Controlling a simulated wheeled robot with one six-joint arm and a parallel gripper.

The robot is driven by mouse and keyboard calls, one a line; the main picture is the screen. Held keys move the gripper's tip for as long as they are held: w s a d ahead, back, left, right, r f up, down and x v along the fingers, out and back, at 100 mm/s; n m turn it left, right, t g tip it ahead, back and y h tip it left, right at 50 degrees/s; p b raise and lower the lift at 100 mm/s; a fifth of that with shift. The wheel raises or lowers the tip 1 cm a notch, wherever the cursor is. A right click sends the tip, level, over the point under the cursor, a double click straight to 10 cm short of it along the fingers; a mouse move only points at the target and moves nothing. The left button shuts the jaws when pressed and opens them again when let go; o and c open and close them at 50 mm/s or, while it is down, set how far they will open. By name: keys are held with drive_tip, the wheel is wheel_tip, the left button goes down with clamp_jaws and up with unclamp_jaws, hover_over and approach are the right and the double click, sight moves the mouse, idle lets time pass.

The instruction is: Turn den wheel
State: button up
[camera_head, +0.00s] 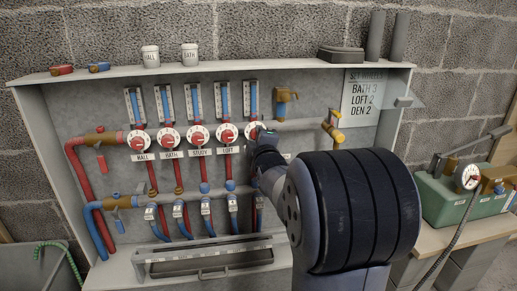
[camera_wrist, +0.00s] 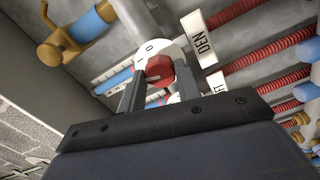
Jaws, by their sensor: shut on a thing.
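The den wheel (camera_wrist: 160,70) is a red knob on a white numbered dial, with the DEN label (camera_wrist: 203,43) beside it in the wrist view. My gripper (camera_wrist: 152,78) has a finger on each side of the red knob and is shut on it. In the head view my gripper (camera_head: 264,138) reaches the rightmost dial (camera_head: 253,131) of the row and hides part of it and its label. The set wheels card (camera_head: 361,92) on the back panel reads BATH 3, LOFT 2, DEN 2.
To the left are similar dials for hall (camera_head: 139,139), bath (camera_head: 169,136), study (camera_head: 198,134) and loft (camera_head: 227,132). Red and blue pipes run below them. A brass valve (camera_head: 333,126) sits to the right. A green box with a gauge (camera_head: 468,178) stands far right.

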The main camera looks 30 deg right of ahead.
drive_tip(key=shift+f+n+b, duration=0.1)
drive_tip(key=shift+n+b, duration=1)
drive_tip(key=shift+n, duration=0.1)
drive_tip(key=o, duration=1)
drive_tip(key=p+v, duration=0.1)
drive_tip(key=v, duration=1)
drive_tip(key=shift+w+p, duration=0.1)
drive_tip(key=shift+p, duration=0.2)
drive_tip(key=shift+w, duration=0.1)
